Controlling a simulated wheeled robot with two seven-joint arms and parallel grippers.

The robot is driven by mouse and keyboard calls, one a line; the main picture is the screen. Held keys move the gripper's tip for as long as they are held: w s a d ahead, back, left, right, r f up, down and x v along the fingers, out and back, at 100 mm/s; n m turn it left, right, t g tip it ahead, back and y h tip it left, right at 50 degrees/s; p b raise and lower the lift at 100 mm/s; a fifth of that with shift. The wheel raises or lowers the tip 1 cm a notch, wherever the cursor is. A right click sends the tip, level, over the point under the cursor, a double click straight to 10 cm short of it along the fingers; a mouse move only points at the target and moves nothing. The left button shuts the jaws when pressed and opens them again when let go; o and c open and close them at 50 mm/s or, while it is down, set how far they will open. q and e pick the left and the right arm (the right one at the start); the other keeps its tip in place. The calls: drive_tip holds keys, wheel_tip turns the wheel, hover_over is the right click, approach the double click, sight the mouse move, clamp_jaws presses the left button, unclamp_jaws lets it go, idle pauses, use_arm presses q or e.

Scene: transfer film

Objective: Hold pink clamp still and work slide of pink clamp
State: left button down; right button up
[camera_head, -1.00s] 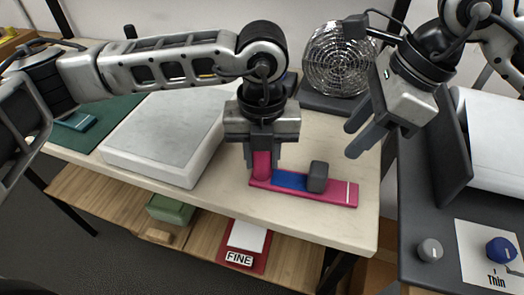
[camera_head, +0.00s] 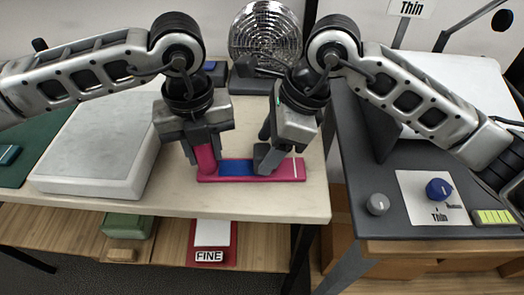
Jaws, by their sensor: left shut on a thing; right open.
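The pink clamp (camera_head: 290,171) lies flat on the cream tabletop, with a blue strip (camera_head: 237,167) along its middle and a white line near its right end. My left gripper (camera_head: 206,158) is shut on the upright pink block at the clamp's left end. The dark grey slide (camera_head: 265,157) stands on the bar right of the blue strip. My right gripper (camera_head: 277,148) is open and low at the slide, its fingers partly overlapping it. I cannot tell whether they touch it.
A white slab (camera_head: 95,150) lies left on the table (camera_head: 230,200). A round metal fan (camera_head: 266,42) stands behind. A dark bench (camera_head: 360,190) with a grey knob (camera_head: 378,204) and a blue knob (camera_head: 438,189) is at right. A red "FINE" box (camera_head: 212,235) sits on the lower shelf.

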drive_tip(key=shift+x, duration=1.45)
clamp_jaws()
drive_tip(key=d, duration=0.5)
drive_tip(key=shift+d, duration=0.2)
unclamp_jaws()
drive_tip(key=shift+r, duration=0.1)
